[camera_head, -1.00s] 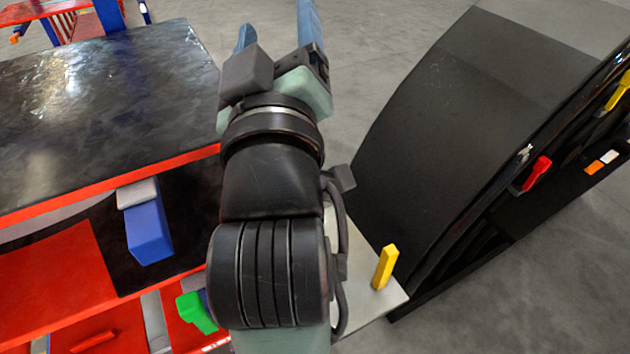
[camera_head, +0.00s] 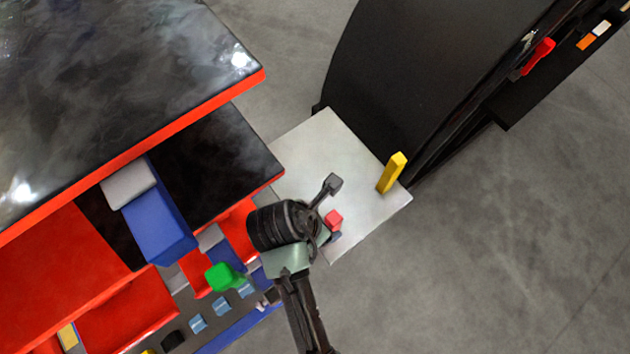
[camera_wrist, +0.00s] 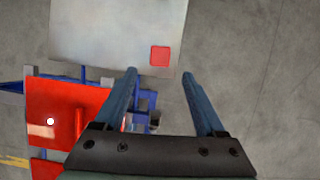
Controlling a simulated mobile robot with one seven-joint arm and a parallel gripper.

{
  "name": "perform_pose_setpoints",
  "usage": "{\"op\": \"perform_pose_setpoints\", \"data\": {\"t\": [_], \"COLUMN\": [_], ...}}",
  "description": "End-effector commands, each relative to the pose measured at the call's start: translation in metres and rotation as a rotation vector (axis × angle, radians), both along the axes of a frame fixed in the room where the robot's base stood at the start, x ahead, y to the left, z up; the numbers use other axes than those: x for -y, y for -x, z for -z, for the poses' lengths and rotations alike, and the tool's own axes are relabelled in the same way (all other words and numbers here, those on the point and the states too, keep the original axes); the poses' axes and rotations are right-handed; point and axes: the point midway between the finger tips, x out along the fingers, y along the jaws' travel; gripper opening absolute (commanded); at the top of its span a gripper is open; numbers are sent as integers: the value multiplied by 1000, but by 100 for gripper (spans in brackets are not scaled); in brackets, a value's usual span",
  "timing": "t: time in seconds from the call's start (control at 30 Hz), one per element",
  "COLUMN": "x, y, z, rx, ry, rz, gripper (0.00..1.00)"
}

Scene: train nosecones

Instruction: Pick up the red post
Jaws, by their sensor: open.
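The red post (camera_head: 334,218) stands near the front edge of a light grey table (camera_head: 330,135) in the head view, just right of my wrist. In the wrist view it shows end-on as a red square (camera_wrist: 159,56), near the lower right corner of the tabletop (camera_wrist: 100,35). My gripper (camera_wrist: 160,75) is open and empty. Its two blue fingers point toward the table edge, and the post appears between and slightly beyond the fingertips. In the head view my wrist hides most of the fingers and the lower part of the post.
A yellow post (camera_head: 392,173) stands at the table's right side. A large black curved panel (camera_head: 420,70) rises behind, with a red handle (camera_head: 538,56) on it. A red and black workbench (camera_head: 130,90) with blue and green (camera_head: 222,277) parts is at left. Open floor lies at right.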

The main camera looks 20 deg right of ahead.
Motion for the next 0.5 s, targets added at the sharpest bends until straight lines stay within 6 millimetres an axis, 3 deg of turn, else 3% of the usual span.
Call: {"op": "perform_pose_setpoints", "data": {"t": [0.17,0.5], "x": [5,25], "y": [0,-11], "z": [14,66], "rx": [-8,-3], "ry": [1,0], "rz": [0,-1], "gripper": [72,72]}}
